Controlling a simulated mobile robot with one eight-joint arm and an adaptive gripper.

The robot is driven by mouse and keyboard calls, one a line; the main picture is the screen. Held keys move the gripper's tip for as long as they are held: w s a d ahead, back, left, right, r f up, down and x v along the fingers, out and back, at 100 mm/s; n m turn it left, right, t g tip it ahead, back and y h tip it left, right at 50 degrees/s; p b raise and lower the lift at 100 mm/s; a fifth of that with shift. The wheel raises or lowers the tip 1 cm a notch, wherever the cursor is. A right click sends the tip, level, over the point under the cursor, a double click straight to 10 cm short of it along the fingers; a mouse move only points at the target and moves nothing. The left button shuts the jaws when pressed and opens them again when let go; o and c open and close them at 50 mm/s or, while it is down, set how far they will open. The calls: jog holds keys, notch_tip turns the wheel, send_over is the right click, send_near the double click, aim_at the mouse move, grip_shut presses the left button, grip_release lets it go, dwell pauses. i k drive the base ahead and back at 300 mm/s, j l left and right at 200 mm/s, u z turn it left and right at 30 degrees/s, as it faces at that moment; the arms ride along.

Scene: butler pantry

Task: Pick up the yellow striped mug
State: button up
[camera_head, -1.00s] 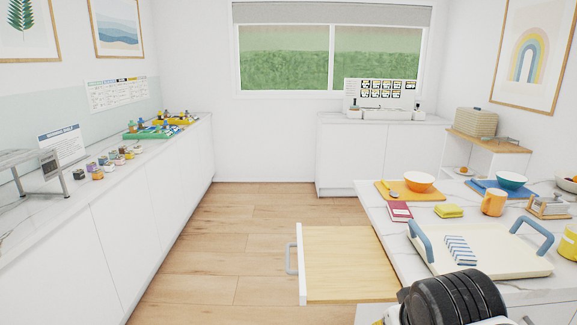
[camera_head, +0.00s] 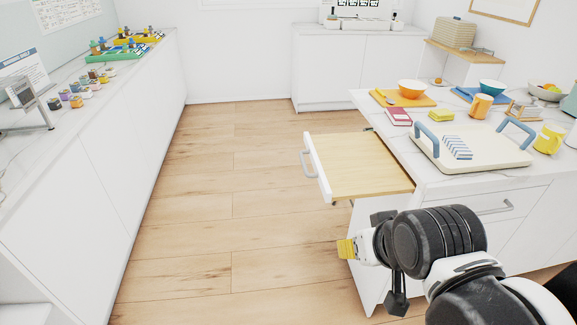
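A yellow mug (camera_head: 549,139) stands upright on the white counter at the right side of the head view, beside the cream tray. Its stripes are too small to make out. An orange mug (camera_head: 481,106) stands farther back on the same counter. My gripper (camera_head: 347,249) is low in the picture, left of and well apart from the yellow mug, in front of the open drawer. A yellow ribbed piece shows at its end. My arm hides part of the gripper, and I cannot see whether its fingers are apart.
A cream tray (camera_head: 496,158) with blue handles and a striped cloth (camera_head: 457,147) lies left of the yellow mug. An orange bowl (camera_head: 412,87), red book (camera_head: 398,116) and yellow sponge (camera_head: 441,116) sit behind. The floor at left is clear.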

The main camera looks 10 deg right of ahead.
aim_at(550, 138)
jog(key=z, duration=1.7)
jog(key=i+j+z, duration=0.2)
jog(key=i+z, duration=0.15)
jog(key=i, duration=0.2)
jog(key=i+j+z, duration=0.35)
jog(key=i, duration=0.15)
jog(key=i+j+z, duration=0.35)
jog(key=i+j, duration=0.1)
